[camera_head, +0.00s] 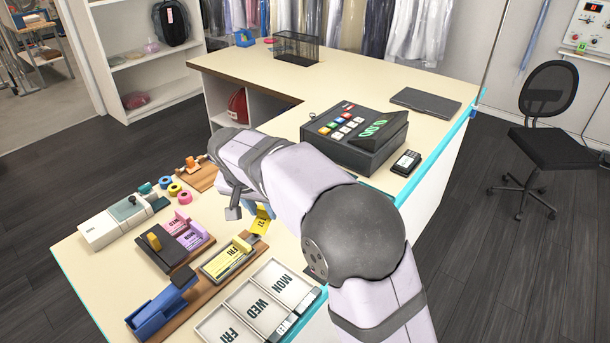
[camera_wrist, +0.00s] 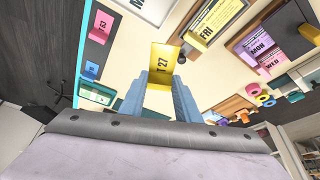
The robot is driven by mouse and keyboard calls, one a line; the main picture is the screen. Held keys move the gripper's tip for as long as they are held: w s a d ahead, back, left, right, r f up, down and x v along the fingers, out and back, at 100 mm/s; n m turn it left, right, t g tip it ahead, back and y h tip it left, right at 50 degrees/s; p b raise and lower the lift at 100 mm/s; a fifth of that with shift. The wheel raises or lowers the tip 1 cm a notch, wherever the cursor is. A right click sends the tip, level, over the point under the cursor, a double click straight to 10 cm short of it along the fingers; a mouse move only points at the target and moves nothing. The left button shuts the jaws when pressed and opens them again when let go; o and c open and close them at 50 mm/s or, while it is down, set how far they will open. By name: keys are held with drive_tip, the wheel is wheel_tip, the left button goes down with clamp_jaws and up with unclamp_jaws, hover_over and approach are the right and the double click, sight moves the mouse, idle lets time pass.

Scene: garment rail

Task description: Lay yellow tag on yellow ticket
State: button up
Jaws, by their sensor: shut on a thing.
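The yellow tag (camera_wrist: 162,66), printed "T 27", is pinched between the blue-grey fingers of my gripper (camera_wrist: 158,90) in the wrist view. In the head view the tag (camera_head: 262,221) shows just below my wrist; my arm hides most of the gripper. The yellow ticket (camera_wrist: 213,21), marked FRI, lies to the upper right of the tag in the wrist view. In the head view the ticket (camera_head: 222,261) lies in a dark holder on a wooden board, to the lower left of the tag. Tag and ticket are apart.
A holder with purple (camera_head: 174,224) and pink (camera_head: 190,240) tickets lies left of the yellow ticket. White day-marked trays (camera_head: 247,305) and a blue stapler-like tool (camera_head: 160,308) are in front. A cash register (camera_head: 352,138) stands behind my arm. Pink tags (camera_wrist: 102,27) lie on a dark strip.

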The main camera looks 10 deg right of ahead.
drive_tip(key=a+f+m+p, duration=0.2)
drive_tip(key=a, duration=0.4)
drive_tip(key=s+a+f+m+g+h+p, duration=0.1)
drive_tip(key=a+f+m+p, duration=0.1)
drive_tip(key=a, duration=0.4)
drive_tip(key=shift+s+f+m+h+p, duration=0.15)
drive_tip(key=shift+f+m+h+p, duration=0.2)
drive_tip(key=shift+p, duration=0.3)
drive_tip(key=shift+f, duration=0.15)
drive_tip(key=b, duration=0.4)
hover_over(229, 258)
drive_tip(key=s+a, duration=0.1)
drive_tip(key=s, duration=0.1)
drive_tip(key=shift+w+a+f, duration=0.1)
drive_tip(key=shift+f, duration=1.45)
drive_tip(key=shift+w+a+f, duration=0.1)
drive_tip(key=shift+f, duration=1.45)
drive_tip(key=shift+f+b, duration=0.65)
drive_tip(key=shift+f, duration=0.3)
